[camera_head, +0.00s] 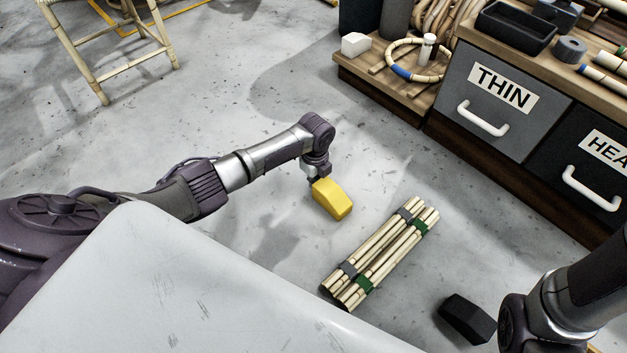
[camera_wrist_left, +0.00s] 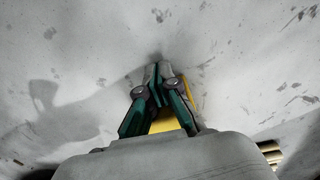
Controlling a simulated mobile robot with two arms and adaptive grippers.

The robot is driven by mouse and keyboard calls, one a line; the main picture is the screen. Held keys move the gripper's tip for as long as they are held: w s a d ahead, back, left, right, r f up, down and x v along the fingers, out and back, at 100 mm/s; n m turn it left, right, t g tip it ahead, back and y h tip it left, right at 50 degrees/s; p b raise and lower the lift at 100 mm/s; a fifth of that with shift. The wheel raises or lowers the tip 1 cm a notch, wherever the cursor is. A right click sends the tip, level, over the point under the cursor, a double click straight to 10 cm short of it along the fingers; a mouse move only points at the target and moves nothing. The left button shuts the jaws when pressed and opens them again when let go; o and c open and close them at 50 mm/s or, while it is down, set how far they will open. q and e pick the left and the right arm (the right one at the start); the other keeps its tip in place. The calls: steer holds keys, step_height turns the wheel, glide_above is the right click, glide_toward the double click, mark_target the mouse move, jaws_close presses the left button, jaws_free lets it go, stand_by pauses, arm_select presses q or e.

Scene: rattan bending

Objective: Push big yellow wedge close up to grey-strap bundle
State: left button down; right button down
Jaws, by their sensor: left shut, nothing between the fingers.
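The big yellow wedge (camera_head: 333,200) lies on the floor in the head view, up and left of the bundles. The grey-strap bundle (camera_head: 372,243) of pale rods lies diagonally, with a clear gap of floor between it and the wedge. My left gripper (camera_head: 312,180) is at the wedge's upper-left side, low and close to it; I cannot tell whether it touches. In the left wrist view its fingers (camera_wrist_left: 164,72) are shut and empty, and part of the yellow wedge (camera_wrist_left: 168,122) shows behind them. My right gripper is not in view.
A green-strap bundle (camera_head: 402,258) lies along the right side of the grey-strap one. A black block (camera_head: 467,318) sits on the floor near my right arm. A cabinet with a THIN drawer (camera_head: 490,110) stands at the upper right. Open floor lies left of the wedge.

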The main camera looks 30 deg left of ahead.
mark_target(339, 198)
arm_select(q)
steer(key=shift+d+r+p, duration=0.15)
steer(key=shift+d+p, duration=0.1)
steer(key=shift+p, duration=0.1)
steer(key=s+d+p, duration=0.1)
steer(key=d, duration=0.1)
steer(key=s+d+p, duration=0.1)
steer(key=d+p, duration=0.1)
steer(key=d, duration=0.1)
steer(key=d+p, duration=0.2)
steer(key=shift+s+d, duration=0.3)
steer(key=shift+s, duration=0.1)
steer(key=shift+d+p, duration=0.25)
steer(key=shift+p, duration=0.05)
steer(key=shift+s, duration=0.1)
steer(key=shift+r, duration=0.25)
step_height(339, 198, up, 11)
steer(key=shift+r, duration=0.1)
